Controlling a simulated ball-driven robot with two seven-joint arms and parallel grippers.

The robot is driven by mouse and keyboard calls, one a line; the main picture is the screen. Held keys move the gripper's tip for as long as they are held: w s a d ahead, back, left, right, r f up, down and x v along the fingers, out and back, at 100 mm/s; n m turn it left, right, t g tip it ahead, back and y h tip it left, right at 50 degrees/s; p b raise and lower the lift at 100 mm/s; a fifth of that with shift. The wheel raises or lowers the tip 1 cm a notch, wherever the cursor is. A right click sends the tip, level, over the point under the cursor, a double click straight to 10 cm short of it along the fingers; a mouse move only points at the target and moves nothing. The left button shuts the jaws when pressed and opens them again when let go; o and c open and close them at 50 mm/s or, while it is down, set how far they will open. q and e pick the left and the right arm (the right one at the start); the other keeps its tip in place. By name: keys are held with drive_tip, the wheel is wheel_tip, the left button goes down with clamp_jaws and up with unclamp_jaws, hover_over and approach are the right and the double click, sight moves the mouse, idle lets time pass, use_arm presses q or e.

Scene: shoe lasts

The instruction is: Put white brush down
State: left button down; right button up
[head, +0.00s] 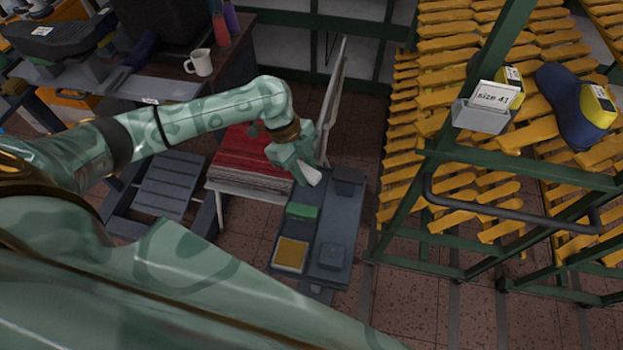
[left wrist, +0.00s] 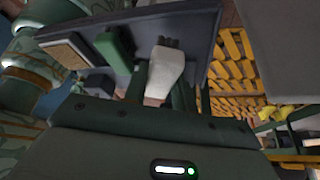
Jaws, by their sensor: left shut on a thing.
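The white brush (head: 313,178) is in my left gripper (head: 304,171), whose jaws are shut on it. In the left wrist view the brush (left wrist: 166,72) shows a pale body with dark bristles pointing away from the gripper. It is over the far part of a dark grey stand (head: 318,229), behind the green block (head: 301,211). I cannot tell whether the brush touches the stand. My fingers are partly hidden in the head view. My right gripper is not in view.
A yellow-topped pad (head: 290,254) and a dark block lie on the stand. A stack of red sheets (head: 250,158) is at left. A green rack with yellow slats (head: 400,150) stands close at right. A workbench with a white mug (head: 201,63) is at the back left.

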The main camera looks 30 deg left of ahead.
sight(311, 178)
use_arm(q)
drive_tip(key=shift+w+d+f, duration=0.25)
drive_tip(key=shift+w+f, duration=0.15)
drive_tip(key=shift+f, duration=0.15)
drive_tip(key=shift+w+d+f+b, duration=0.15)
drive_tip(key=shift+f+b, duration=0.3)
drive_tip(key=shift+f, duration=0.5)
drive_tip(key=shift+w+f+b, duration=0.1)
drive_tip(key=shift+f+b, duration=0.3)
drive_tip(key=shift+f, duration=0.5)
drive_tip(key=c, duration=1.1)
unclamp_jaws()
drive_tip(key=shift+f, duration=0.1)
drive_tip(key=shift+c, duration=0.2)
drive_tip(key=p+v, duration=0.3)
drive_tip(key=v, duration=0.9)
